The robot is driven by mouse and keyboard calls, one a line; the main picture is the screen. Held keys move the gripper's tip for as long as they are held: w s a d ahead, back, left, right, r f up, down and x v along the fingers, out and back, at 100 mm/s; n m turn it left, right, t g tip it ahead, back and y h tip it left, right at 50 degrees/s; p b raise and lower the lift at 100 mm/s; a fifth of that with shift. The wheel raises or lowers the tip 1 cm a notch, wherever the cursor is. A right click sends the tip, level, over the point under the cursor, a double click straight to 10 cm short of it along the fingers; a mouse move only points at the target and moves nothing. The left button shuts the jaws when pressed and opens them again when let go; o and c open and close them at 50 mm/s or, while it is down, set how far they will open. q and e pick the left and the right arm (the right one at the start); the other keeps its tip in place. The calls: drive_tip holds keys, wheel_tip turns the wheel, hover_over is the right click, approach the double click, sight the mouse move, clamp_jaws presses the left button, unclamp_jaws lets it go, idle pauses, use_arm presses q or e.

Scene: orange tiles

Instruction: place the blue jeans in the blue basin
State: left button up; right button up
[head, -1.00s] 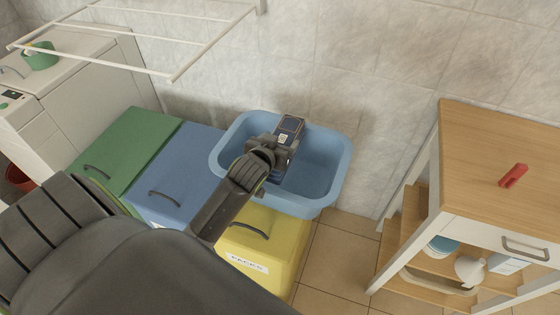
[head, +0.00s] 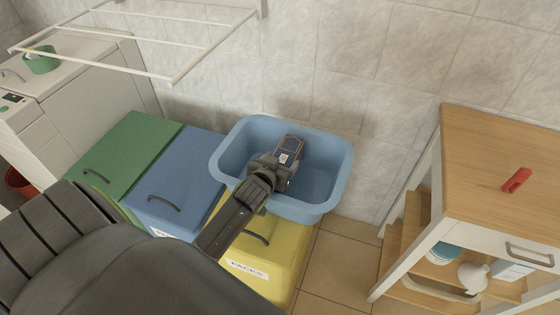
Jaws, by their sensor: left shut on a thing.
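The blue basin (head: 345,175) stands against the tiled wall, on the yellow bin and the blue bin's edge as far as I can tell. My left gripper (head: 287,162) reaches over the basin's near rim from the lower left. It is shut on the blue jeans (head: 292,143), a small dark navy folded bundle with a tan edge and a pale patch. The jeans are inside the basin's outline, near its middle. The gripper hides part of them, and I cannot tell whether they touch the basin floor. My right gripper is out of view.
Green (head: 125,152), blue (head: 180,180) and yellow (head: 275,262) lidded bins stand in a row. A white drying rack (head: 172,78) juts from the wall above. A wooden-topped trolley (head: 500,160) holding a red object (head: 517,180) stands right. Tiled floor (head: 340,265) lies between.

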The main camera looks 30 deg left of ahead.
use_arm(q)
drive_tip(key=shift+f, duration=0.25)
drive_tip(key=o, duration=1.4)
drive_tip(key=shift+f, duration=0.1)
drive_tip(key=shift+r, duration=0.75)
drive_tip(key=v, duration=1.2)
drive_tip(key=shift+p, duration=0.35)
